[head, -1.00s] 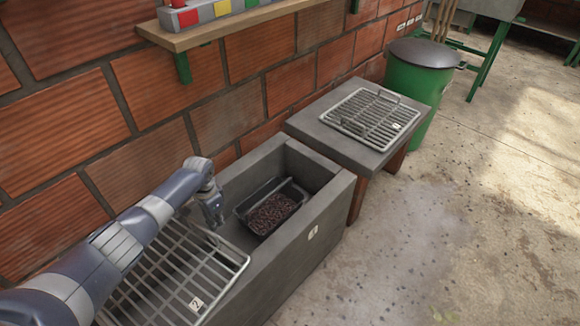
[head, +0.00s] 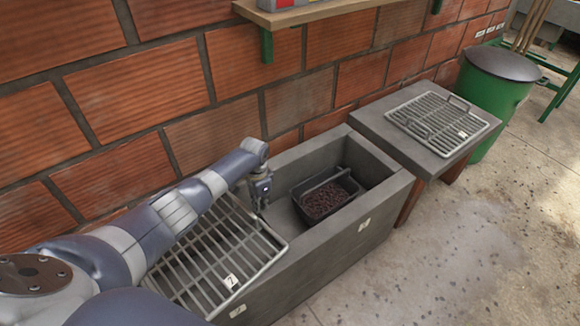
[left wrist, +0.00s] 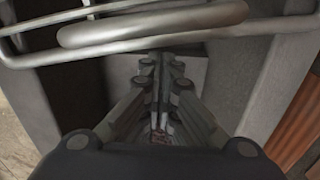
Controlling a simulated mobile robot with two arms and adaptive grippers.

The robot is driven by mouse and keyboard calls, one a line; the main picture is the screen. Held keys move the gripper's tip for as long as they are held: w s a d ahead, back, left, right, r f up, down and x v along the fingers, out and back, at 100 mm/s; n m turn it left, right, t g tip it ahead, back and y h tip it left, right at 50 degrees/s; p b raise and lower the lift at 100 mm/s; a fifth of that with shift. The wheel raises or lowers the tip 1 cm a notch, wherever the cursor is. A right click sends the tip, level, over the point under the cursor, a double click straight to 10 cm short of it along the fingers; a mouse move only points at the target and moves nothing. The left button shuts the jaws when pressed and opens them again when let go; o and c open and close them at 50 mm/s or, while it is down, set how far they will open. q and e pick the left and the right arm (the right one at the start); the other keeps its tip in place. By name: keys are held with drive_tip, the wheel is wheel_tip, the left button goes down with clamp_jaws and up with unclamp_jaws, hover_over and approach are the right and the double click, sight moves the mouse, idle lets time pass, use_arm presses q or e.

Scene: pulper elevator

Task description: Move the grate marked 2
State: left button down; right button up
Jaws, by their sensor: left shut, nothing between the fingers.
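The grate marked 2 (head: 232,281), made of metal bars, lies across the near part of a grey trough (head: 340,240) in the head view. My arm covers part of its left side. My left gripper (head: 261,200) is at its far right corner, over the trough, pointing down. In the left wrist view the gripper (left wrist: 160,125) is shut and empty; a rounded handle (left wrist: 155,25) and bars of the grate cross the top of the picture, apart from the fingertips as far as I can tell. My right gripper is not in view.
A black tray of dark red berries (head: 325,200) sits in the trough's open part. A second grate (head: 435,120) lies on a low grey table (head: 385,125) to the right. A green bin (head: 495,95) stands beyond it. A brick wall runs behind.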

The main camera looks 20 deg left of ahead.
use_arm(q)
wheel_tip(320, 180, up, 12)
idle(0.5)
drive_tip(key=shift+f, duration=0.1)
